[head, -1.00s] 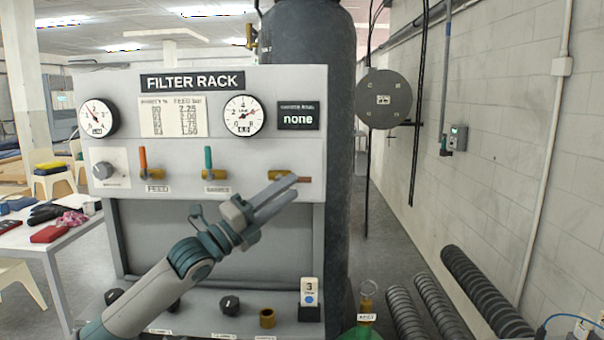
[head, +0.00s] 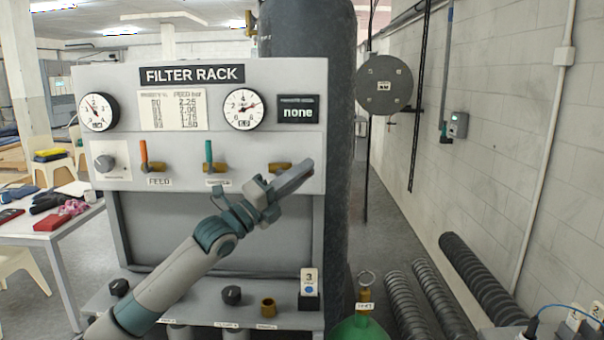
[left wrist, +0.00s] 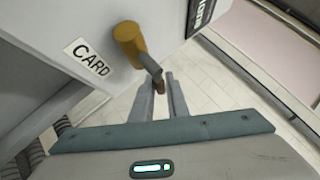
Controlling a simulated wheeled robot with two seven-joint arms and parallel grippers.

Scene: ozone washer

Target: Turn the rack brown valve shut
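The filter rack (head: 225,78) faces me. The brown valve is the rightmost of the three on its panel; its brass body (head: 280,167) shows just above my gripper, with its lever pointing right and partly hidden. In the left wrist view the brass body (left wrist: 127,40) stands out beside a CARD label, and the lever's brown tip (left wrist: 158,87) lies between my fingertips. My left gripper (head: 299,178) is open around the lever tip, with gaps showing; contact cannot be told. My right gripper is not in view.
The orange valve handle (head: 143,151) and teal valve handle (head: 209,151) stand upright to the left. Knobs line the rack's lower shelf (head: 200,315). A dark tank (head: 335,130) stands behind, a green cylinder (head: 358,330) at lower right. The aisle (head: 385,220) is clear.

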